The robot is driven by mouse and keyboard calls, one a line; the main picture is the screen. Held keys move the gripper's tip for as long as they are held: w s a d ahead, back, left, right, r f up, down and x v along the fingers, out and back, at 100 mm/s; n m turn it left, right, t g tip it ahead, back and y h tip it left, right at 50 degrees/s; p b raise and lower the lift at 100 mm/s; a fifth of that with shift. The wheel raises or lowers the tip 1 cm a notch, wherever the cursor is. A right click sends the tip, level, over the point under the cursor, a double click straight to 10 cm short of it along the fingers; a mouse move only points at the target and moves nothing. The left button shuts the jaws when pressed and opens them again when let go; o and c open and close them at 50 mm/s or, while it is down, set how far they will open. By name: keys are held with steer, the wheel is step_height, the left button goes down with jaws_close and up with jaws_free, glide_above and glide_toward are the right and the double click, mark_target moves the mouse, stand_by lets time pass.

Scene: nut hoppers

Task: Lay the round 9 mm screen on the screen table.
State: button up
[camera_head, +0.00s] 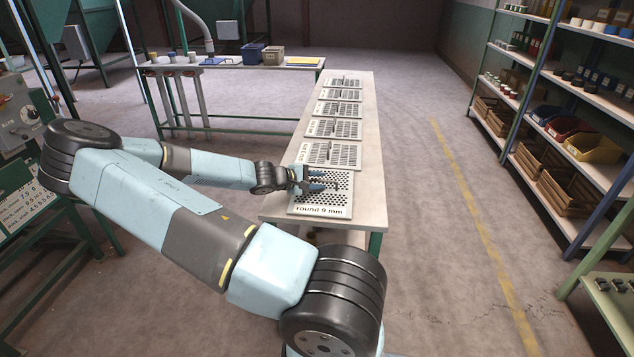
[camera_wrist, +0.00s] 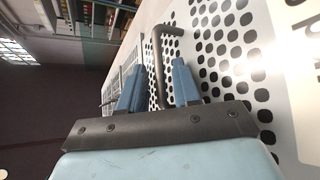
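The round 9 mm screen (camera_head: 322,210) is a pale plate with round black holes and printed lettering. It lies flat at the near end of a long white-topped table (camera_head: 362,128); the pictures do not show whether this is the screen table. My gripper (camera_head: 320,183) is low over the screen's far part. In the wrist view, a dark bent handle (camera_wrist: 158,65) rises between the two blue fingers of my gripper (camera_wrist: 157,82), with small gaps visible on both sides. The screen's holed surface (camera_wrist: 235,50) fills the right of that view.
Several other screens (camera_head: 333,129) with upright handles lie in a row beyond on the same table. A green-framed bench (camera_head: 230,63) with blue and tan boxes stands behind. Shelves with bins (camera_head: 575,140) line the right. The floor (camera_head: 430,200) between is clear.

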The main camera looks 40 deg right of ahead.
steer(key=v, duration=1)
steer(key=shift+a+r, duration=0.15)
steer(key=shift+a, duration=0.2)
steer(key=shift+a+r, duration=0.2)
steer(key=shift+a, duration=0.4)
steer(key=shift+s+a+f+m+y, duration=0.15)
steer(key=shift+s+a+m+y, duration=0.25)
steer(key=shift+y, duration=0.4)
steer(key=s+a+r+m+t+y, duration=0.1)
steer(key=s+a+r+m+y, duration=0.15)
steer(key=a+r+y, duration=0.3)
steer(key=s+a+r+m+t+y, duration=0.1)
steer(key=s+a+r+y, duration=0.25)
steer(key=a+r, duration=0.3)
steer(key=s+a+r+t+y, duration=0.1)
steer(key=s+a+r+t, duration=0.2)
steer(key=s+a+r, duration=0.2)
steer(key=s+a+r+t+y, duration=0.1)
steer(key=s+a+r+t, duration=0.2)
steer(key=s+a+r, duration=0.3)
steer(key=s+r, duration=0.3)
steer(key=r, duration=0.4)
steer(key=shift+s+r+n+y, duration=0.3)
steer(key=shift+s+n+y, duration=0.05)
steer(key=shift+y, duration=0.05)
steer(key=shift+d, duration=0.15)
